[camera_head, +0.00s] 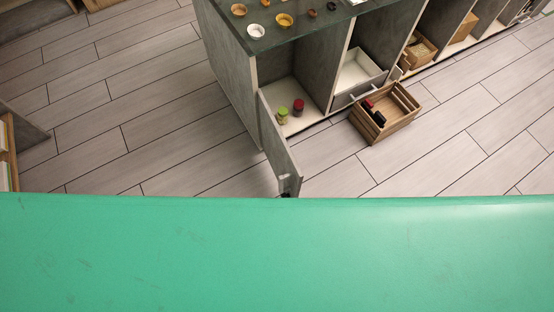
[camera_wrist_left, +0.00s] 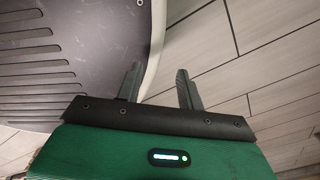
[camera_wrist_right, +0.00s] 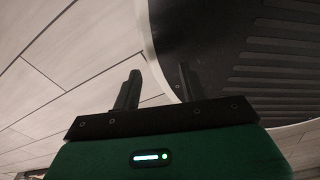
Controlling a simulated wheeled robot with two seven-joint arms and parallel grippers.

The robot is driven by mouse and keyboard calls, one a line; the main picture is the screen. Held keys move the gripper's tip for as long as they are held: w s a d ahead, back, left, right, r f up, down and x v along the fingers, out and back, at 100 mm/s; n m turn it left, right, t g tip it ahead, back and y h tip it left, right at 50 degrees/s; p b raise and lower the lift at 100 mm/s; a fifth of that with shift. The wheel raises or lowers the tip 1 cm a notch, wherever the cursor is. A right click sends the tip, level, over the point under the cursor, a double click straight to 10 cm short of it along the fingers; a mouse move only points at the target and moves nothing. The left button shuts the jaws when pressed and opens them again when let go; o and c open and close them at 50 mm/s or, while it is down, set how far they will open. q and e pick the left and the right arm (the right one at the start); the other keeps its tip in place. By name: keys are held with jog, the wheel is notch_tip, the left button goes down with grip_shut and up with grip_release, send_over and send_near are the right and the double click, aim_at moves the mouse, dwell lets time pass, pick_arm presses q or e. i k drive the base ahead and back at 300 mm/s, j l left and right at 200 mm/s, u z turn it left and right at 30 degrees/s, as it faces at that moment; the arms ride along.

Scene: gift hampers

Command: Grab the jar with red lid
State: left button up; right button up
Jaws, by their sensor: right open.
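A small jar with a red lid (camera_head: 298,108) stands upright inside an open cabinet compartment in the head view. A similar jar with a green lid (camera_head: 282,115) stands just left of it. Neither gripper shows in the head view, and neither jar shows in the wrist views. My left gripper (camera_wrist_left: 160,85) is open and empty, with its two fingers apart above the floor and my base. My right gripper (camera_wrist_right: 157,88) is open and empty, with its fingers apart above the floor and my base.
The cabinet door (camera_head: 279,146) stands open at the left of the compartment. A wooden crate (camera_head: 398,118) with dark items is to the right, in front of a white drawer (camera_head: 358,76). Small bowls (camera_head: 284,20) sit on the dark countertop (camera_head: 305,24). The tiled floor (camera_head: 150,110) at left is clear.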

aim_at(299, 106)
jog(key=i+l+u, duration=0.1)
jog(key=l, duration=0.35)
jog(key=i+l+u, duration=0.1)
jog(key=l, duration=0.4)
jog(key=i+l+u, duration=0.1)
jog(key=i+l, duration=0.15)
jog(key=l, duration=0.25)
jog(key=i+l+u, duration=0.1)
jog(key=l, duration=0.35)
jog(key=i+l+u, duration=0.1)
jog(key=l, duration=0.4)
